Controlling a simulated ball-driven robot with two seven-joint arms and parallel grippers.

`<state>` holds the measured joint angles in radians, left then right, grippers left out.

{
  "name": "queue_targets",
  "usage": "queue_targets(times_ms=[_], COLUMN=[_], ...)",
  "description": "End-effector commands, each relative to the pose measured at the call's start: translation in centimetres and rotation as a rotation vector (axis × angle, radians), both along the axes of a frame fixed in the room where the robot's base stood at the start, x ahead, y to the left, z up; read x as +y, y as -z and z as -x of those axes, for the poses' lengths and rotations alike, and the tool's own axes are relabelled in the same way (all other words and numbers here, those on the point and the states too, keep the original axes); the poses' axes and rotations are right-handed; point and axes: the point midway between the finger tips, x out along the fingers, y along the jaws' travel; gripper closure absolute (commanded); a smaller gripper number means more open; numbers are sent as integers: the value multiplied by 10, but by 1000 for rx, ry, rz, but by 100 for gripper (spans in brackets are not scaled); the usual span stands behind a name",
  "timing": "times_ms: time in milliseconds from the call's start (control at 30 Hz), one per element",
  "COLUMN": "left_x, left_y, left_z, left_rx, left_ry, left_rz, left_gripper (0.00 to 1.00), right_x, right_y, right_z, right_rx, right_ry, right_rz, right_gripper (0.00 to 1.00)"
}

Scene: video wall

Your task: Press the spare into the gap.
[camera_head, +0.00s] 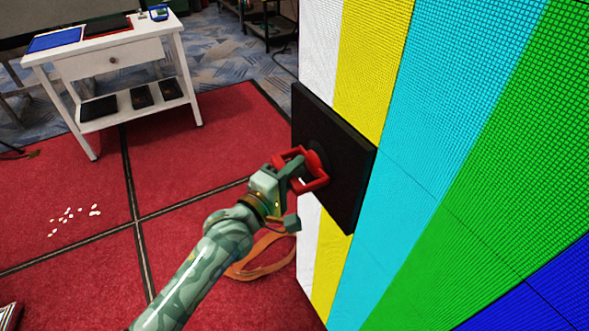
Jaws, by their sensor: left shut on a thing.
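The spare (353,150) is a square black panel with its dark back towards me. It stands upright at the left part of the video wall (450,110), over the white, yellow and cyan bars. My left gripper (312,168) is shut on the spare at a red part in the middle of its back. No gap shows in the wall; the panel hides the area behind it. I cannot tell whether the panel touches the wall or stands a little off it. My right gripper is not in view.
A white side table (112,62) with flat blue and dark panels on it stands at the back left. An orange loop (262,262) lies on the red floor below my arm. Small white bits (75,214) are scattered at the left. The floor between is clear.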

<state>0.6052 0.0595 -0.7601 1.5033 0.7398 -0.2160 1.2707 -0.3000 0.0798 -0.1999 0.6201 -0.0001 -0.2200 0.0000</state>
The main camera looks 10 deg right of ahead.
Motion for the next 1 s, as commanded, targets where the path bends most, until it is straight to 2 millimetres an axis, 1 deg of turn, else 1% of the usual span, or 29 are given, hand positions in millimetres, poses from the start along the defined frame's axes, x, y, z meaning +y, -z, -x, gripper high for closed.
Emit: queue_targets(times_ms=[33, 1000], left_x=[-1, -7], left_y=[-3, -3], left_z=[0, -3], left_rx=[-4, -4], left_ry=[0, -1], left_rz=[6, 6], left_gripper=[100, 100], right_x=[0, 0], right_y=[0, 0], right_z=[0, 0], right_rx=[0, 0], right_ry=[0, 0], right_rz=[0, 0], right_gripper=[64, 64])
